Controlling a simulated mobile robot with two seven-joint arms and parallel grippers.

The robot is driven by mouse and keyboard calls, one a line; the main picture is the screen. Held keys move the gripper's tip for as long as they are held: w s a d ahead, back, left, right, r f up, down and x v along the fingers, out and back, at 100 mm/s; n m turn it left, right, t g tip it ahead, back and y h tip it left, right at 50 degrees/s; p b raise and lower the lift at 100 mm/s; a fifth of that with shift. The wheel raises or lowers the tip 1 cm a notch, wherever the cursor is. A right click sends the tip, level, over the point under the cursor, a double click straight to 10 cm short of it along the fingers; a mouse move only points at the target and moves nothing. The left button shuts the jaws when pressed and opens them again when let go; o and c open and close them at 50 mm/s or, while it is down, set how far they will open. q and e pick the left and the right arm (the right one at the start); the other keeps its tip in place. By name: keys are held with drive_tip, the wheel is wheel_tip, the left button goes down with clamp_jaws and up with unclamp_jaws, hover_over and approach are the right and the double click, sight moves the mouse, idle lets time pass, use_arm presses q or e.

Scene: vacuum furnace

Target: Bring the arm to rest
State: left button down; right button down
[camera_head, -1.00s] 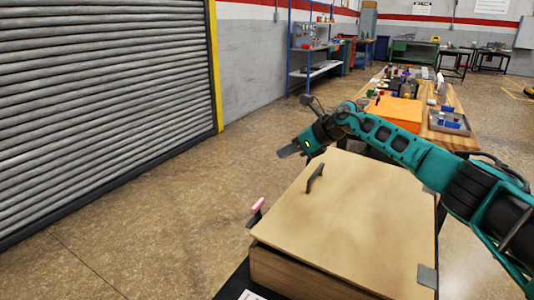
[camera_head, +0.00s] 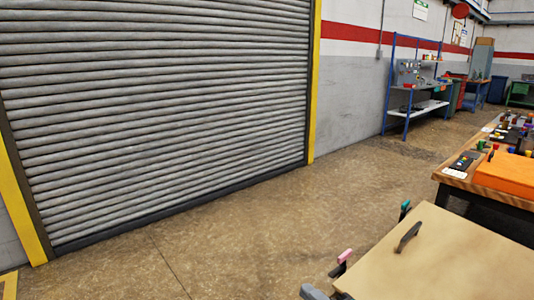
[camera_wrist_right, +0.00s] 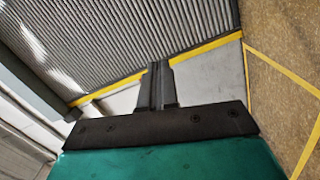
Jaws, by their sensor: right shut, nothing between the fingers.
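My right gripper (camera_wrist_right: 159,70) shows in the right wrist view. Its two dark fingers are together with nothing between them. Beyond them are the ribbed shutter, a yellow line and a pale wall. The arm does not clearly show in the head view now; a small grey rounded piece (camera_head: 313,292) is cut off at the bottom edge, and I cannot tell what it is. My left gripper is not in view.
A pale wooden box (camera_head: 450,262) with a dark handle (camera_head: 408,237) is at the lower right. Pink-tipped (camera_head: 345,256) and teal-tipped (camera_head: 405,206) parts stick out by its edge. A cluttered workbench (camera_head: 480,178) lies behind. Floor before the roller shutter (camera_head: 160,110) is clear.

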drive_tip(key=s+d+f+m+g+h, duration=0.1)
drive_tip(key=s+d+f+m+h, duration=0.1)
drive_tip(key=s+m, duration=0.4)
drive_tip(key=s+d+f+m+g+h+p, duration=0.1)
drive_tip(key=s+d+f+m+h, duration=0.2)
drive_tip(key=s+f+m, duration=0.2)
drive_tip(key=s+d+f+m+g+h+p, duration=0.1)
drive_tip(key=s+d+f+m+h, duration=0.2)
drive_tip(key=s+m, duration=0.5)
drive_tip(key=shift+s+f+m+g+h, duration=0.3)
drive_tip(key=shift+s+g, duration=0.1)
drive_tip(key=shift+s, duration=0.85)
